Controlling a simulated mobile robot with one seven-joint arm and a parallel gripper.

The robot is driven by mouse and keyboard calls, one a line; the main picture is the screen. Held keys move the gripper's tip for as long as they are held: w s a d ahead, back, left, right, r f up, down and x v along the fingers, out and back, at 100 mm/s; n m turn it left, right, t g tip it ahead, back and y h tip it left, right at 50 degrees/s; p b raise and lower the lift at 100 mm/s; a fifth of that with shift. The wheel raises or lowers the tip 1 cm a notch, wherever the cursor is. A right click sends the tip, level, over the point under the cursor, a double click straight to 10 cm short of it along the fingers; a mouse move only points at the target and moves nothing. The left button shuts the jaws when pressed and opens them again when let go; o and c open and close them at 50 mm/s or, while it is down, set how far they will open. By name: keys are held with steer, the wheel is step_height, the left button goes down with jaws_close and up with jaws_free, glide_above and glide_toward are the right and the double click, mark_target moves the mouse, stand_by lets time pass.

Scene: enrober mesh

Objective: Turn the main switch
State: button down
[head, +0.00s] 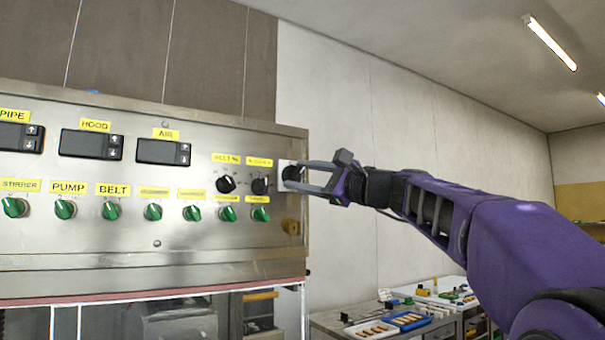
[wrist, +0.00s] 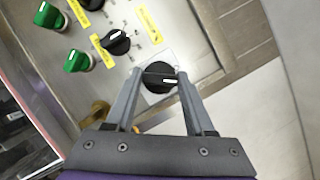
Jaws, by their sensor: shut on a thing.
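The main switch is a black round knob (head: 291,173) on a pale square plate at the right end of the steel control panel (head: 200,258). In the wrist view the knob (wrist: 158,84) sits between my fingertips, with its short white mark lying nearly level in the picture. My gripper (head: 287,175) reaches in from the right and is shut on the knob, one finger on each side. In the wrist view both fingers of my gripper (wrist: 160,74) touch or nearly cover the knob's sides. The fingers partly hide the knob in the head view.
Two smaller black knobs (head: 226,184) stand just left of the switch. A row of green knobs (head: 110,211) runs below the displays (head: 90,144). A yellowish knob (head: 290,226) is below the switch. A table with trays (head: 408,321) stands at the lower right.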

steer(key=n, duration=0.2)
steer(key=n+g+p, duration=0.1)
steer(key=n, duration=0.1)
steer(key=shift+r+g, duration=0.2)
steer(key=shift+g, duration=0.1)
steer(key=shift+n+g+h, duration=0.5)
steer(key=shift+n+h, duration=0.2)
steer(key=shift+n, duration=0.9)
steer(key=shift+c, duration=1.4)
jaws_free()
steer(key=shift+d, duration=0.1)
steer(key=shift+s+d+f, duration=0.1)
steer(key=shift+s+d, duration=0.05)
steer(key=shift+d, duration=0.1)
steer(key=b+v, duration=0.2)
steer(key=v, duration=1.4)
steer(key=shift+s+d, duration=0.25)
